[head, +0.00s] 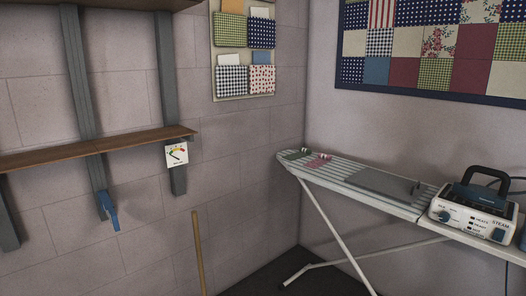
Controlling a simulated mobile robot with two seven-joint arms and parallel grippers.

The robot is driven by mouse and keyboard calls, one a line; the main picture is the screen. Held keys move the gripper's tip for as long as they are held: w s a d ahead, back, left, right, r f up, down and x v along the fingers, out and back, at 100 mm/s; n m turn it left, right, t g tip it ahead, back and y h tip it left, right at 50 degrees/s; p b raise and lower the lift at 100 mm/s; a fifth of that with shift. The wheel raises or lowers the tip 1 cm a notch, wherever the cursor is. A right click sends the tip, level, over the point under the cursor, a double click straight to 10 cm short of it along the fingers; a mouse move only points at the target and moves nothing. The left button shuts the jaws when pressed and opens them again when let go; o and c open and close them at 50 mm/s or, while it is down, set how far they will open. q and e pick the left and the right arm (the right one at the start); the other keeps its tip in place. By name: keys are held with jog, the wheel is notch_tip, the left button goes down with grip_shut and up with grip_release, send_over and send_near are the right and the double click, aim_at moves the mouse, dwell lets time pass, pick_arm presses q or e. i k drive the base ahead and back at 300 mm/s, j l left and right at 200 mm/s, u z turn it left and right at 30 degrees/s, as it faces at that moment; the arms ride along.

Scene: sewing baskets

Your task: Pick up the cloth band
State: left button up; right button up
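I cannot make out for certain which thing is the cloth band. A small pink item (318,160) and a small dark green item (298,153) lie on the far left end of the striped ironing board (345,172); they are too small to identify. A blue strip-like thing (109,211) hangs low on a grey wall upright at the left; I cannot tell if it is cloth. Neither of my grippers is in view.
A steam iron station (474,215) stands at the board's right end, beside a flat grey piece (380,184). A wooden shelf (90,150) runs along the left wall. A wooden pole (199,252) stands below it. Dark floor (315,272) shows under the board.

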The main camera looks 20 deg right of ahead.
aim_at(304, 152)
jog(key=i+l+u, duration=0.45)
jog(key=l, duration=0.4)
jog(key=i+l, duration=0.15)
jog(key=l, duration=0.15)
jog(key=i+l, duration=0.2)
jog(key=i+l+u, duration=0.1)
jog(key=l, duration=0.25)
